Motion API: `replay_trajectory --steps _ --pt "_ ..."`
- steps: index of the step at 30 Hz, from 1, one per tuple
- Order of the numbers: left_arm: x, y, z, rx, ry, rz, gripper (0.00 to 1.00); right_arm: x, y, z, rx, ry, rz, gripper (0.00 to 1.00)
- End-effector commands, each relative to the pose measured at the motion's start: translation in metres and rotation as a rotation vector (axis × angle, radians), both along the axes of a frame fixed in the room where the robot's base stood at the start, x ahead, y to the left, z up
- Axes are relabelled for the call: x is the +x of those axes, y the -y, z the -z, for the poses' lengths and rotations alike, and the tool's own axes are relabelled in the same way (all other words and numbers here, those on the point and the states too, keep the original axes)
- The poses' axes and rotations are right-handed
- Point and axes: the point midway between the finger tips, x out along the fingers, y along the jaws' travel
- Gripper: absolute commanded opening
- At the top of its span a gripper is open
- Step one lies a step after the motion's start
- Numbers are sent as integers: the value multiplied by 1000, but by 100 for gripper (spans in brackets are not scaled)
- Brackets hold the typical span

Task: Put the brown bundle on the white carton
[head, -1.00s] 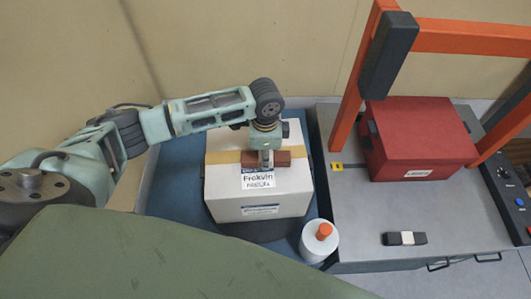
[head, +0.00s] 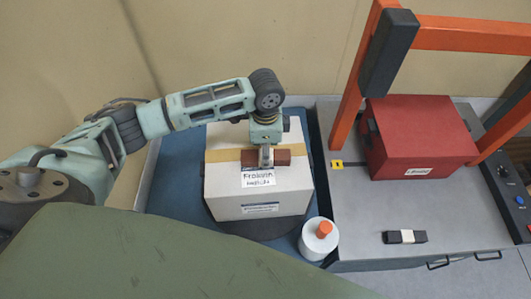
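The white carton (head: 232,196) sits on a dark round plate, with a tan tape strip and a printed label on it. The brown bundle (head: 283,158) lies crosswise at the top of the carton, above the label, and looks to be against its top face. My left gripper (head: 267,162) points down over the carton with its fingers at the middle of the bundle and seems shut on it. The fingers hide the bundle's middle, and the exact contact with the carton is hard to see. My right gripper is out of view.
A white canister with an orange cap (head: 319,240) stands close to the carton's front right. On the grey bench (head: 350,215) at right are a red box (head: 420,140) and a dark banded block (head: 391,237). An orange frame (head: 349,110) rises over the bench.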

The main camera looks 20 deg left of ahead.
Motion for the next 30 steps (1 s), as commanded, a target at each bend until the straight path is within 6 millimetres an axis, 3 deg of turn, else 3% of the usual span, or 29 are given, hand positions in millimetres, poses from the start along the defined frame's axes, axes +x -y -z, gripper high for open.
replay_trajectory --steps 9,15,30 --pt "1 0 -68 -1 5 0 53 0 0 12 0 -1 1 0" --pt "1 0 -95 0 4 -1 53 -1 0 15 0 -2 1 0" --pt "0 0 -102 0 1 -1 53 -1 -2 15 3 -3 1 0"
